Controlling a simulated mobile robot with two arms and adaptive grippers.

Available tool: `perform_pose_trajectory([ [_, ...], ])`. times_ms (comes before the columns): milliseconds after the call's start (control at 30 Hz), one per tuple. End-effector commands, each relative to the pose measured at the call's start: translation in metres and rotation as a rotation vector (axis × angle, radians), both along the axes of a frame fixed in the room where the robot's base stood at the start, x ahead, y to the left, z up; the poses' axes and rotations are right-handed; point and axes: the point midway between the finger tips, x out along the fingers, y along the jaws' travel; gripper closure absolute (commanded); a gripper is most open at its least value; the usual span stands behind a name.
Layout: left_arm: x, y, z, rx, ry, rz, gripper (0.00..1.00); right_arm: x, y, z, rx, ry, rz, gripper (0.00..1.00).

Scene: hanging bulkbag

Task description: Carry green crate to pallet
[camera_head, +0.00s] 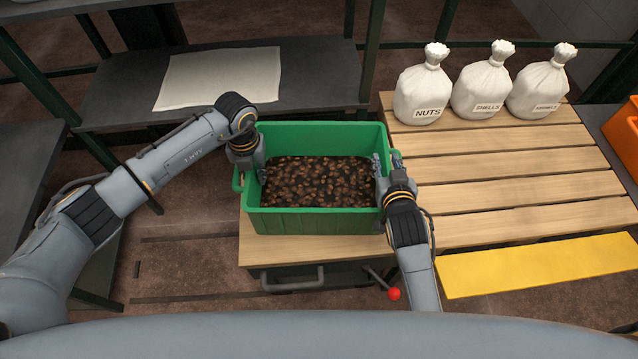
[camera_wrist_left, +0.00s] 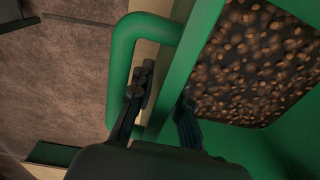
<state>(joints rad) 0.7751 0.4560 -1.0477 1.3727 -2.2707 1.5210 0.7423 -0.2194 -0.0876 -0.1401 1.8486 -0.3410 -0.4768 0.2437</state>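The green crate (camera_head: 315,221) holds a layer of brown nuts or shells (camera_head: 318,182). It stands level on a wooden top (camera_head: 310,250), left of the slatted wooden pallet (camera_head: 500,180). My left gripper (camera_head: 250,174) is at the crate's left side. In the left wrist view its fingers (camera_wrist_left: 165,100) are apart, one on each side of the crate's wall near the green handle loop (camera_wrist_left: 122,65). My right gripper (camera_head: 387,161) is at the right wall, with its fingers apart around the rim. Contact there is too small to tell.
Three white sacks (camera_head: 482,90) stand along the pallet's back edge; the front slats are bare. A yellow strip (camera_head: 540,264) lies in front of the pallet. An orange bin (camera_head: 625,135) is at the far right. A dark shelf with a pale sheet (camera_head: 220,78) is behind left.

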Motion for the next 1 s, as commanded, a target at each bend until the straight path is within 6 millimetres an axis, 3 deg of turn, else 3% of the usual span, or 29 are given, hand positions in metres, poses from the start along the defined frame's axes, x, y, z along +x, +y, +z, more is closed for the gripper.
perform_pose_trajectory([
  [267, 0.0002, 0.0001, -0.0013, 0.000, -0.001, 0.000, 0.83, 0.0013, -0.0002, -0.0002, 0.000, -0.001, 0.000, 0.68],
  [367, 0.0002, 0.0002, -0.0012, 0.000, -0.001, 0.000, 0.99, 0.0012, -0.0001, -0.0003, 0.000, -0.001, 0.000, 0.84],
  [433, 0.0003, 0.0002, -0.0011, 0.000, -0.001, 0.000, 1.00, 0.0011, -0.0001, -0.0002, 0.000, -0.001, 0.000, 0.98],
  [467, 0.0003, 0.0002, -0.0011, 0.000, -0.001, 0.000, 1.00, 0.0011, -0.0001, -0.0002, 0.000, -0.001, 0.000, 1.00],
  [1000, 0.0015, 0.0002, 0.0017, -0.001, -0.004, 0.001, 1.00, 0.0018, 0.0001, 0.0031, 0.000, -0.006, 0.001, 1.00],
])
